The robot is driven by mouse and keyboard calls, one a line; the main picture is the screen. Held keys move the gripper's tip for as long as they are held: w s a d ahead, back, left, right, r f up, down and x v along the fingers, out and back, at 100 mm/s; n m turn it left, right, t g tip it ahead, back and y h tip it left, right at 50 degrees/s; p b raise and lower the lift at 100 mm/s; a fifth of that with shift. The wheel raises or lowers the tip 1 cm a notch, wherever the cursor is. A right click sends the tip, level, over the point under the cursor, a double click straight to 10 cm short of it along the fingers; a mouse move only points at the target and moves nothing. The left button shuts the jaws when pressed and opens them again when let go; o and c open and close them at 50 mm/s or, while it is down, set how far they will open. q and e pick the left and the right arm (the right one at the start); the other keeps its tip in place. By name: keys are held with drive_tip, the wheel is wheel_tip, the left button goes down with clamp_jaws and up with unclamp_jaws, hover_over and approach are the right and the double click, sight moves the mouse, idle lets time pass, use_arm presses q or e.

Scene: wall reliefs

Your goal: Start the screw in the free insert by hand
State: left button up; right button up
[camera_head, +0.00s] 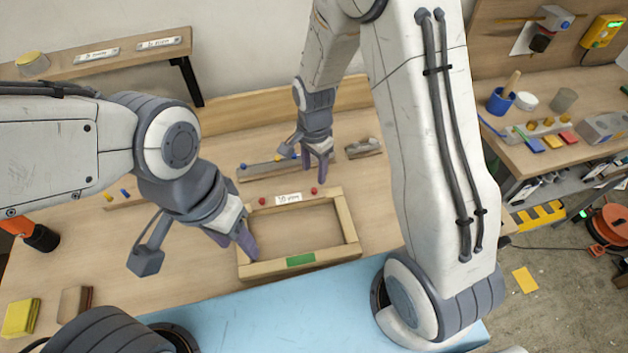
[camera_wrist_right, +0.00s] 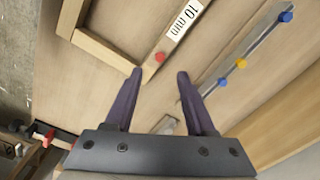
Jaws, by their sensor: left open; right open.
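A wooden frame (camera_head: 352,222) lies on the workbench, with a green patch on its front bar. Two red screw-like heads sit at its back edge, one at the left (camera_head: 262,201) and one at the right (camera_head: 314,190). One red head (camera_wrist_right: 160,57) shows beside the "10 mm" label (camera_wrist_right: 185,20) in the right wrist view. My left gripper (camera_head: 236,243) is open at the frame's left side, near its front corner. My right gripper (camera_head: 318,163) is open behind the frame, its fingers apart with nothing between them. I cannot make out a free insert.
A grey rail (camera_wrist_right: 245,55) with blue and yellow pins lies behind the frame. A small block (camera_head: 363,148) is right of my right gripper. Yellow and brown blocks (camera_head: 20,317) lie at the front left. A side bench (camera_head: 548,105) at right holds cups and tools.

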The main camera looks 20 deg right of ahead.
drive_tip(key=shift+r, duration=1.25)
